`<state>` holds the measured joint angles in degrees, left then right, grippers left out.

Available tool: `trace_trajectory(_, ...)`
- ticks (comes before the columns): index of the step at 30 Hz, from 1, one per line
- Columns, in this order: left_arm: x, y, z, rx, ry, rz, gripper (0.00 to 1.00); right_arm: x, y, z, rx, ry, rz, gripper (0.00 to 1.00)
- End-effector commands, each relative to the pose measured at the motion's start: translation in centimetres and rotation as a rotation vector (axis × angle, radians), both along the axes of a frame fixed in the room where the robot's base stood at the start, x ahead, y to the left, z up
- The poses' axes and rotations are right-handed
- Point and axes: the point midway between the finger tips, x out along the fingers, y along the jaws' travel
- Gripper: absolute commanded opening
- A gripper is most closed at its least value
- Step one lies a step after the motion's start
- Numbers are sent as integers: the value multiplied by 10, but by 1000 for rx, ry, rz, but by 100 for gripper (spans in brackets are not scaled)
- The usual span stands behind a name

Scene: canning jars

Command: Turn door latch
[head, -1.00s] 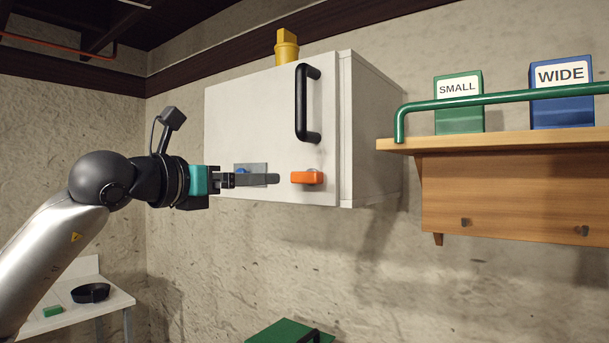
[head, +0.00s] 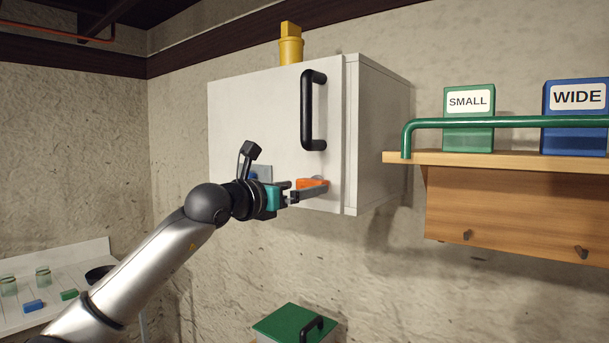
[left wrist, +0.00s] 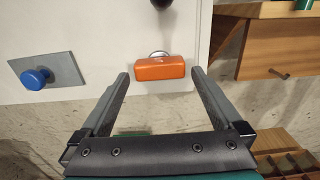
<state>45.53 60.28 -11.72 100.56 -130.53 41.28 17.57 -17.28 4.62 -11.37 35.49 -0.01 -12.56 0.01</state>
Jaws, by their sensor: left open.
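The orange door latch (head: 312,184) sits low on the white cabinet door (head: 255,110), below the black vertical handle (head: 314,110). In the left wrist view the latch (left wrist: 160,68) lies horizontally on a round silver mount. My left gripper (head: 306,190) is open at the latch, with its fingers partly covering it in the head view. In the left wrist view my left gripper (left wrist: 160,75) has one finger on each side of the latch, with a visible gap at both ends. My right gripper is not in view.
A blue knob on a grey plate (left wrist: 36,78) is left of the latch. A yellow object (head: 291,45) stands on the cabinet. A wooden shelf (head: 500,160) with green rail and SMALL and WIDE boxes is at right. A green-lidded box (head: 285,325) is below.

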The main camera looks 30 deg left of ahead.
Motion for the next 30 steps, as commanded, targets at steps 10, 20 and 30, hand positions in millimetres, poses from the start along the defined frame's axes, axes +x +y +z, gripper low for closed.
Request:
trace_trajectory(10,21,-1,0,0,0,1,100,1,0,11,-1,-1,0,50)
trace_trajectory(20,21,-1,-1,0,0,1,89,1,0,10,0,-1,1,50)
trace_trajectory(30,21,-1,0,0,0,1,50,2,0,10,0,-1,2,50)
